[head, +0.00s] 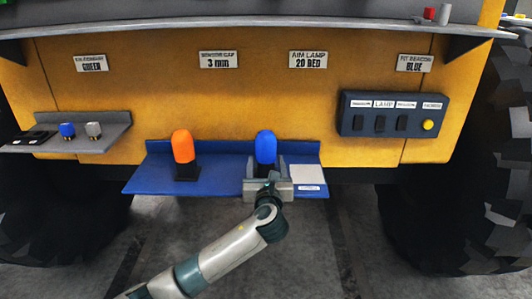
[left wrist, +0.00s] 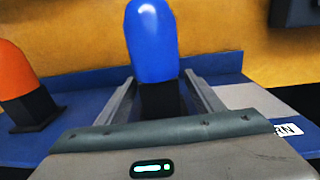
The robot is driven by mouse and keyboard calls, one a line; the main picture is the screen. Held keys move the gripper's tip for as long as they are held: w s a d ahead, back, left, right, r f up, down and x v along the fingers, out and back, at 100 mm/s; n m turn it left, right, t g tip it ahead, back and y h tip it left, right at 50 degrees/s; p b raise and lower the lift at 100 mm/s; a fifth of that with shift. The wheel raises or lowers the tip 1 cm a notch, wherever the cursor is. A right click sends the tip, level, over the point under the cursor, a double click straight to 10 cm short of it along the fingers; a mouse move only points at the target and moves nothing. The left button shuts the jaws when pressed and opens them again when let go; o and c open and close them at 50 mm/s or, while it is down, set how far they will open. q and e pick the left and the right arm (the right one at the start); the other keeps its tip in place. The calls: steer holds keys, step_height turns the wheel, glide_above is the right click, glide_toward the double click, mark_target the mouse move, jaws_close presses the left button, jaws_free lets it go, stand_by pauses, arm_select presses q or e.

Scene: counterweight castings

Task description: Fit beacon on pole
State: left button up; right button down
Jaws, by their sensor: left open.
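A blue beacon (head: 265,147) with a rounded top stands upright on a blue shelf (head: 222,186). In the left wrist view the blue beacon (left wrist: 152,40) rises from a dark base between my fingers. My left gripper (head: 266,172) is open, with one finger on each side of that base; contact cannot be told. It also fills the lower left wrist view (left wrist: 160,95). An orange beacon (head: 183,146) stands upright on a black base to the left, also in the left wrist view (left wrist: 14,70). I cannot make out a pole.
A white pad (head: 308,176) lies on the shelf's right end. A dark switch box (head: 392,114) with a yellow button is on the yellow panel. A grey shelf (head: 110,130) at left holds a blue and a grey knob-like part. Red and white small cylinders stand on the top ledge (head: 250,21).

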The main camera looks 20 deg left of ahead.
mark_target(266, 152)
stand_by(0.3)
arm_select(q)
steer(key=shift+r, duration=0.1)
steer(key=c, duration=1.3)
steer(key=shift+r, duration=0.15)
steer(key=shift+r+b, duration=0.3)
steer(key=shift+r, duration=0.35)
step_height(266, 152, up, 3)
steer(key=shift+f+b, duration=0.2)
steer(key=shift+b, duration=0.25)
steer(key=d+r+b, duration=0.1)
steer(key=d+r, duration=0.1)
steer(key=d, duration=0.1)
steer(key=s+d+r+b, duration=0.1)
steer(key=d+r, duration=0.1)
steer(key=d, duration=0.2)
steer(key=s+d+r+b, duration=0.1)
steer(key=d+r, duration=0.1)
steer(key=d, duration=0.2)
steer(key=shift+s+d+r, duration=0.25)
steer(key=shift+r, duration=0.15)
steer(key=shift+f, duration=0.1)
